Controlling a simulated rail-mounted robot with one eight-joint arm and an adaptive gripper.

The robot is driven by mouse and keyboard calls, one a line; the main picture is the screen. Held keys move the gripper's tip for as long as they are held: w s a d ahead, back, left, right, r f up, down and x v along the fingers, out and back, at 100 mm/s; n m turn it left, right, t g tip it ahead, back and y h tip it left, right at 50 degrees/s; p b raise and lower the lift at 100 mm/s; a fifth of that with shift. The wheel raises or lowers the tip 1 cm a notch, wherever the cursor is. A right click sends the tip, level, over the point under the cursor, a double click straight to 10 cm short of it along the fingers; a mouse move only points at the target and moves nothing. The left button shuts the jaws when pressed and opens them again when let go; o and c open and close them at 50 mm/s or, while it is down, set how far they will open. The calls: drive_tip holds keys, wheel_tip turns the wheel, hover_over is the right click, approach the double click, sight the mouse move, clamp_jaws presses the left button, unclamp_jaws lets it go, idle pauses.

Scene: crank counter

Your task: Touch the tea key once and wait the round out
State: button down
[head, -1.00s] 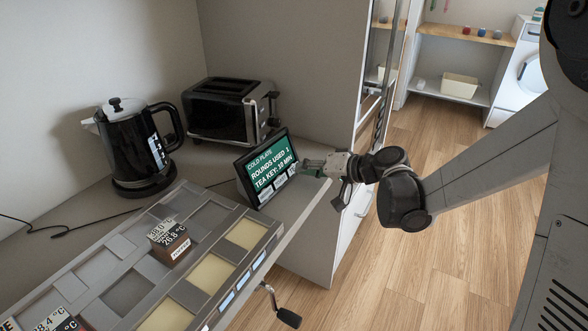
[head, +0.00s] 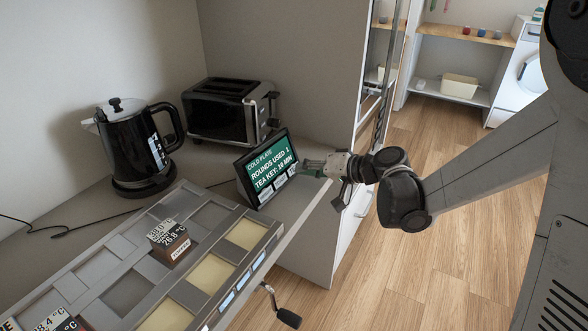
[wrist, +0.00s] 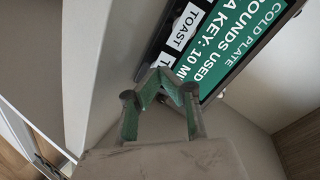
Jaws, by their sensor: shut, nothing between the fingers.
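The display (head: 266,166) stands tilted on the counter, its green screen reading "COLD PLATE", "ROUNDS USED 1" and "TEA KEY: 10 MIN". White keys (head: 279,184) run along its lower edge; their labels are too small to read in the head view. In the wrist view the display (wrist: 235,48) shows a key marked "TOAST" (wrist: 184,27). Beside it is a key whose label starts with "T" (wrist: 194,61), the rest hidden by my gripper. My gripper (head: 308,165) is shut and empty at the display's right end, fingertips (wrist: 160,80) close to that key. I cannot tell whether they touch.
A grey tray (head: 128,292) with pale yellow and grey squares lies in front, holding a small block with temperature readings (head: 170,241). A black kettle (head: 134,150) and a toaster (head: 228,108) stand behind. A crank (head: 283,312) sticks out below the counter's front edge.

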drive_tip(key=shift+w+a+f+b, duration=0.3)
drive_tip(key=shift+w+a, duration=0.05)
drive_tip(key=shift+a, duration=0.2)
idle(0.4)
drive_tip(key=shift+p+v, duration=0.55)
drive_tip(key=shift+v, duration=2)
drive_tip(key=s+d+r+h+p, duration=0.2)
drive_tip(key=s+d+r+h, duration=0.1)
drive_tip(key=s+d, duration=0.3)
drive_tip(key=s+d+r+h+p, duration=0.2)
drive_tip(key=s+d+r+h, duration=0.1)
drive_tip(key=s, duration=0.8)
drive_tip(key=s+d+r+m+h+p, duration=0.1)
drive_tip(key=s+d+r+h, duration=0.3)
drive_tip(key=s+d, duration=0.4)
drive_tip(key=shift+s+d+h+p, duration=0.3)
drive_tip(key=shift+s+h+p, duration=0.1)
drive_tip(key=shift+s+h, duration=0.35)
idle(0.9)
